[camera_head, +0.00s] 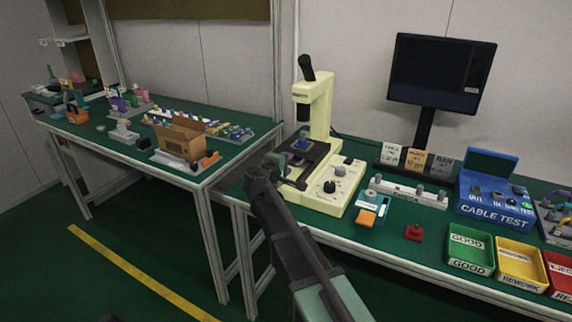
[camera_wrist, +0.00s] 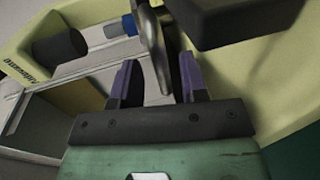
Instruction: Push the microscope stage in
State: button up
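The cream microscope (camera_head: 320,105) stands on the green bench, with a black eyepiece tube on top. Its dark stage (camera_head: 312,152) lies at the base under the objective, with a small blue item on it. My gripper (camera_head: 288,178) is at the front left of the stage, close to the base; my own wrist hides part of it. In the wrist view my gripper (camera_wrist: 158,75) has its two purple fingers apart. A grey metal bar (camera_wrist: 154,50) runs between the fingers; I cannot tell whether it touches them. A blue-tipped cylinder (camera_wrist: 122,27) is beyond.
To the right of the microscope are a control box with an orange button (camera_head: 367,217), a red knob (camera_head: 414,232), a blue cable tester (camera_head: 494,200) and a green tray (camera_head: 470,250). A monitor (camera_head: 436,75) stands behind. A cardboard box (camera_head: 182,138) is on the left bench.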

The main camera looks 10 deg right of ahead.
jog(key=p+v, duration=0.2)
jog(key=v, duration=0.8)
jog(key=shift+s+a, duration=0.25)
jog(key=shift+s, duration=0.05)
jog(key=s+f+g, duration=0.1)
jog(key=s, duration=0.1)
jog(key=s+d+f+m+g+y, duration=0.1)
jog(key=s+d+f+m+g+p, duration=0.1)
jog(key=s+f, duration=0.1)
jog(key=shift+s+d+g, duration=0.2)
jog(key=shift+s+g, duration=0.15)
jog(key=shift+g, duration=0.05)
jog(key=s+d+f+m+g+y+b, duration=0.1)
jog(key=s+f+m+g+y, duration=0.35)
jog(key=s, duration=0.55)
jog(key=s+d+f+m+g+y, duration=0.1)
jog(key=s+f+m+g+y, duration=0.3)
jog(key=s, duration=0.6)
notch_tip(320, 180, up, 18)
jog(key=w+p, duration=0.1)
jog(key=p, duration=1.8)
jog(key=shift+w+r+n+t+y, duration=0.15)
jog(key=shift+w+n+t+y, duration=0.2)
jog(key=shift+n+y, duration=0.1)
